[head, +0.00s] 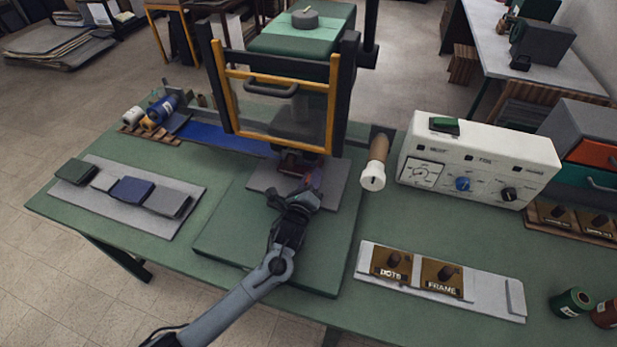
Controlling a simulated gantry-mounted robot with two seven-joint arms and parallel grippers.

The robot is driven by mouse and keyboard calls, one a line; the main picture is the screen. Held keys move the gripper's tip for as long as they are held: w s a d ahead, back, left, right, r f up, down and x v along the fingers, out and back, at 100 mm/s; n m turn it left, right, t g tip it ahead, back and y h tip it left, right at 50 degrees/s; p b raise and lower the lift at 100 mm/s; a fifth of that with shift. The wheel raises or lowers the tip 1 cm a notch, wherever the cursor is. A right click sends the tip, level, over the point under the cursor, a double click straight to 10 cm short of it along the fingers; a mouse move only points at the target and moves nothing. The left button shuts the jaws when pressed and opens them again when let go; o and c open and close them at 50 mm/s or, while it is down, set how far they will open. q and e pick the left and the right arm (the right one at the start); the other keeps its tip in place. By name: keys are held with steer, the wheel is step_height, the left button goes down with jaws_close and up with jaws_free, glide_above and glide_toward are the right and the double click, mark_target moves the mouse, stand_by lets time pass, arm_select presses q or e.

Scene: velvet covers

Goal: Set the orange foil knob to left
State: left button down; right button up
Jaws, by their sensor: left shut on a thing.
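A white control box (478,157) stands at the right of the table. No orange knob shows on it. A blue knob (463,184) sits in the middle of its front, below a label that seems to read FOIL; its exact setting is too small to read. A black knob (508,194) is to its right and a white dial plate (421,174) to its left. My left gripper (304,186) is at the foot of the press, well left of the box, shut on a small dark thing mostly hidden by the fingers. My right gripper is not in view.
The press (222,92) with its yellow-edged guard stands behind my left gripper. A white-ended roller (373,182) sticks out between press and box. Covers lie on a grey board (100,205) at left.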

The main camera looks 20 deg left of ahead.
arm_select(q)
steer(key=shift+d, duration=0.1)
steer(key=c, duration=0.8)
jaws_free()
steer(key=shift+c, duration=0.2)
steer(key=s+p, duration=0.2)
steer(key=s, duration=0.8)
steer(key=shift+s+d, duration=0.2)
steer(key=shift+s, duration=0.2)
